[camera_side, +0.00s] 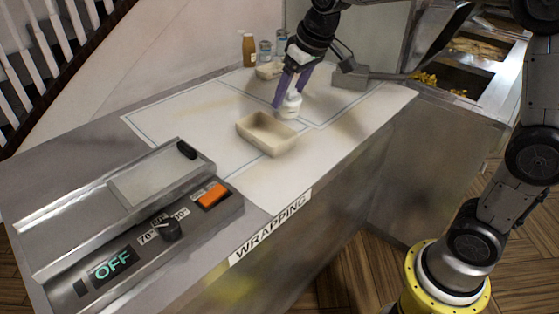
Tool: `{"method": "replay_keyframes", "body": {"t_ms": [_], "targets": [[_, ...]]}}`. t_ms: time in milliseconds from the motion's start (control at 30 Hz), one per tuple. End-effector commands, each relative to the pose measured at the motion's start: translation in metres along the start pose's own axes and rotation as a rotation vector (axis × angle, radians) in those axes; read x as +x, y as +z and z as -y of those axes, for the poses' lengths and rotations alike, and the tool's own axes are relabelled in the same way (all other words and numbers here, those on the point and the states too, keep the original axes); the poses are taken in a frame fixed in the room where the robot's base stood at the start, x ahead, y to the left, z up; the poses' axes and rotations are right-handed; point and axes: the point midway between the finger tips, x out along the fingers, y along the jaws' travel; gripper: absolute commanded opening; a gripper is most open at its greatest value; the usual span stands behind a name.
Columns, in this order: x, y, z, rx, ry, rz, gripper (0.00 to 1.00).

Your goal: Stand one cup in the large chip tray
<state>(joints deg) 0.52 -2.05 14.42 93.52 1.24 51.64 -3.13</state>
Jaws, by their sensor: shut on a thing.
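The large chip tray (252,142) is a beige, open, rectangular tray on the white wrapping surface, near the middle of the view, and it looks empty. My gripper (285,103), with purple fingers, points down just behind and to the right of the tray. It is shut on a small white cup (291,106). The cup looks roughly upright, close to the tray's far right side. I cannot tell whether its base touches the surface. The fingers hide part of the cup.
A smaller beige tray (268,71), a brown sauce bottle (249,50) and glass shakers (266,50) stand at the back. A grey metal box (350,77) is to the right. The wrapping machine (130,215) fills the front left. The white surface left of the tray is clear.

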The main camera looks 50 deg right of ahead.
Motion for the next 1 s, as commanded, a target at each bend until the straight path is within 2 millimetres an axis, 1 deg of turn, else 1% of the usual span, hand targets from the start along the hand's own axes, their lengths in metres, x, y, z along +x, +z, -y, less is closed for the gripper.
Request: {"method": "replay_keyframes", "body": {"t_ms": [200,367,467,533,600,667,767,1000], "targets": [[0.000,0.000,0.007,-0.188,-0.079,0.001,0.18],[0.003,-0.002,0.005,-0.335,-0.141,0.000,0.18],[0.006,-0.004,-0.001,-0.401,-0.168,0.000,0.18],[0.008,-0.005,-0.009,-0.424,-0.178,0.001,0.18],[0.011,-0.006,-0.021,-0.396,-0.166,0.000,0.18],[0.015,-0.008,-0.026,-0.384,-0.161,0.000,0.18],[0.025,-0.017,-0.029,-0.378,-0.159,0.001,0.18],[0.067,-0.056,-0.034,-0.378,-0.159,0.002,0.18]]}}
